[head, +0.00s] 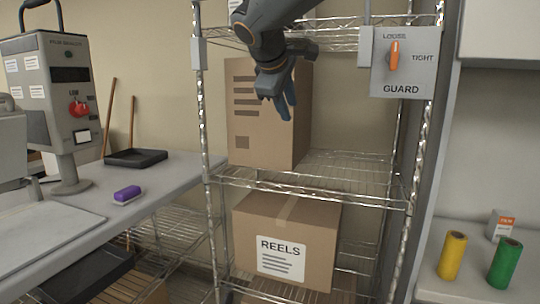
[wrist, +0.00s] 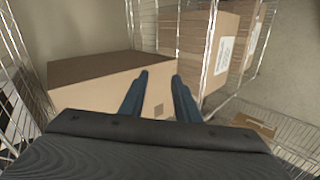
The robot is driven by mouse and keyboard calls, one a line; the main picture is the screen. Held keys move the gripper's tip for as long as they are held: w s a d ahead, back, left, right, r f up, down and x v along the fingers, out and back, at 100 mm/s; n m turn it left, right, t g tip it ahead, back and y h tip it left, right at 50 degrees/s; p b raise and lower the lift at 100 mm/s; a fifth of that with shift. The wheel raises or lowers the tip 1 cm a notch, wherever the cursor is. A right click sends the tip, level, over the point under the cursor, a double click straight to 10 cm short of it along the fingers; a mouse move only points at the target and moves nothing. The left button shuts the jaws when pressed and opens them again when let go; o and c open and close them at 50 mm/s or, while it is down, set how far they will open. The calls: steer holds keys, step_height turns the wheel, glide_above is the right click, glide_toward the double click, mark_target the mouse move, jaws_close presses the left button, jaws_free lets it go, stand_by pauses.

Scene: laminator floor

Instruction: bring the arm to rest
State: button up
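My arm comes in from the top of the head view and hangs in front of the wire shelf rack. My gripper (head: 281,102) points down in front of the upper cardboard box (head: 245,125). Its two blue fingers also show in the wrist view (wrist: 160,76), apart with nothing between them, so it is open and empty. In the wrist view a box (wrist: 85,85) lies beyond and to the left of the fingers. I cannot tell whether the gripper touches the box.
The wire rack (head: 345,170) holds a REELS box (head: 285,240) on a lower shelf. A guard switch panel (head: 405,62) with an orange knob is at the right. A bench (head: 165,185) carries a purple block (head: 127,194). Yellow (head: 452,256) and green (head: 505,264) rolls stand right.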

steer(key=s+d+f+m+g+y, duration=0.15)
steer(key=s+d+f, duration=0.3)
steer(key=f, duration=0.55)
steer(key=s+d+f+m+g, duration=0.3)
steer(key=s+f, duration=0.3)
steer(key=f, duration=0.4)
steer(key=s+d+f+m+g+y, duration=0.1)
steer(key=s+d+f+m+g, duration=0.2)
steer(key=s+f, duration=0.5)
steer(key=s+d+f+m, duration=0.4)
steer(key=s+f, duration=0.6)
steer(key=f, duration=0.1)
steer(key=shift+d+m+y, duration=0.2)
steer(key=shift+m+y, duration=0.15)
steer(key=shift+y, duration=0.1)
steer(key=shift+o, duration=0.3)
steer(key=shift+d, duration=0.15)
